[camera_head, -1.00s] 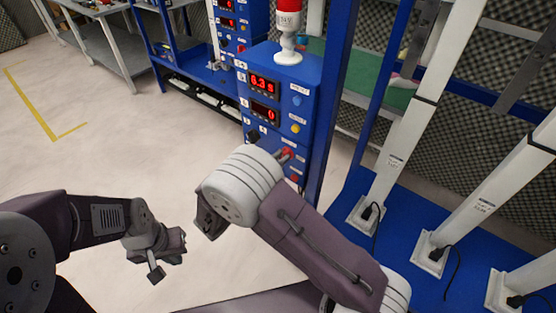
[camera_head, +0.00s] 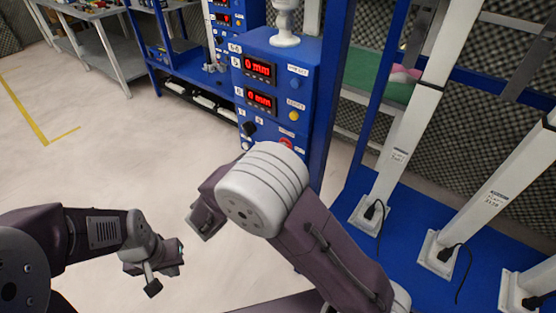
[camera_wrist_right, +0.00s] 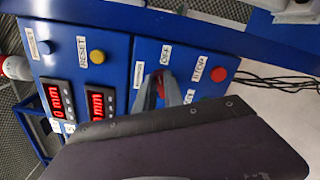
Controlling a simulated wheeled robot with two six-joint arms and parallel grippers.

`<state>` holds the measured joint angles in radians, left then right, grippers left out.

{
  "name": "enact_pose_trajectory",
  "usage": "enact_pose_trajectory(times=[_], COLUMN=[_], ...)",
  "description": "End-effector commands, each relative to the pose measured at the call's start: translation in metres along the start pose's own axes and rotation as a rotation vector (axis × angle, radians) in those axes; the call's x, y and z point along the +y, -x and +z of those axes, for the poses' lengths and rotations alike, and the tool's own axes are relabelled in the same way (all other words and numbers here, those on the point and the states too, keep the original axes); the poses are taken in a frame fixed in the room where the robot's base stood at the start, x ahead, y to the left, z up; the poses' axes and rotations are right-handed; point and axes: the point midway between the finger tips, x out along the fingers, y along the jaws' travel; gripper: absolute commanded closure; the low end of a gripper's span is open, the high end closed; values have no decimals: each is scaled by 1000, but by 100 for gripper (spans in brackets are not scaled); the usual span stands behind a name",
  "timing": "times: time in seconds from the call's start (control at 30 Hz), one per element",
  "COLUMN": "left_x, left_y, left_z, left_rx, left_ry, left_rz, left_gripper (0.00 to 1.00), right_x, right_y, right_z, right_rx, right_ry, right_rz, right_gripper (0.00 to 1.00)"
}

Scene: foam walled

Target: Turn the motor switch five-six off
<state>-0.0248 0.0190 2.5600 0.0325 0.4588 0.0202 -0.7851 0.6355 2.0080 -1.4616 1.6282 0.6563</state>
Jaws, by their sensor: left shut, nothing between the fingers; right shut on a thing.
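The blue 5-6 control box (camera_head: 275,55) stands in the middle of the head view, with two red displays (camera_head: 259,68) that both look like 0 mm. In the head view my right arm hides that gripper. My left gripper (camera_head: 166,270) is shut and empty over the floor at lower left, away from the box.
A red STOP button (camera_wrist_right: 217,75) sits close to the switch; a yellow RESET button (camera_wrist_right: 97,57) is higher on the panel. A blue frame post (camera_head: 337,90) rises right of the box. White columns (camera_head: 400,150) with black cables stand on the right. Floor at left is clear.

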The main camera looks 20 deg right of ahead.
Motion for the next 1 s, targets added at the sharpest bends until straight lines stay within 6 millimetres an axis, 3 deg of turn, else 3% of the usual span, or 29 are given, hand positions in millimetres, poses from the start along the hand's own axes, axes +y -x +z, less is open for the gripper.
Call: enact_pose_trajectory(times=[0.03,0.4,1.0], left_x=[0,-1,-1], left_y=[-11,-44,-57], left_z=[1,4,6], left_rx=[0,0,0], left_ry=[0,0,0], left_rz=[0,0,0], left_gripper=[100,100,100], right_x=[-5,-6,-1], right_y=[-1,-1,-1], right_z=[-3,-2,-1], right_rx=[1,1,2], right_ry=[-43,-309,-441], right_rz=[1,3,6], right_gripper=[100,100,100])
